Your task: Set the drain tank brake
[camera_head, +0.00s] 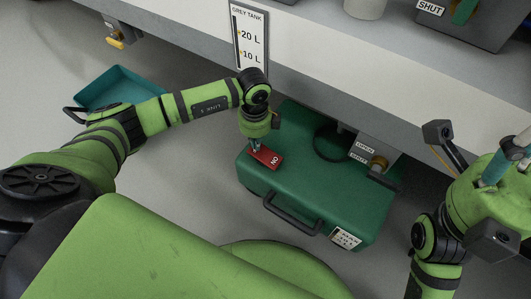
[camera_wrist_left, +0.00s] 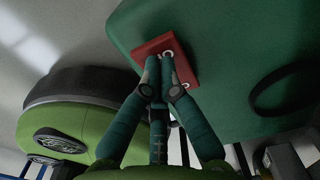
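The drain tank (camera_head: 330,190) is a dark green case on the floor beside the white vehicle wall; it fills the upper right of the left wrist view (camera_wrist_left: 230,50). A red brake plate (camera_head: 269,160) marked "NO" or "ON" sits on its top near the left edge. It also shows in the left wrist view (camera_wrist_left: 185,62). My left gripper (camera_head: 256,146) points down at the plate. In the left wrist view its fingertips (camera_wrist_left: 162,68) are together over the plate, touching or nearly so, and partly hide it. My right gripper (camera_head: 508,160) is at the right edge, away from the tank.
A black handle (camera_head: 291,214) is on the tank's near side. A valve with an orange knob (camera_head: 378,163) and OPEN/SHUT labels is behind it. A grey tank gauge (camera_head: 249,40) is on the wall. A teal tray (camera_head: 118,88) lies at left. Grey floor is clear between.

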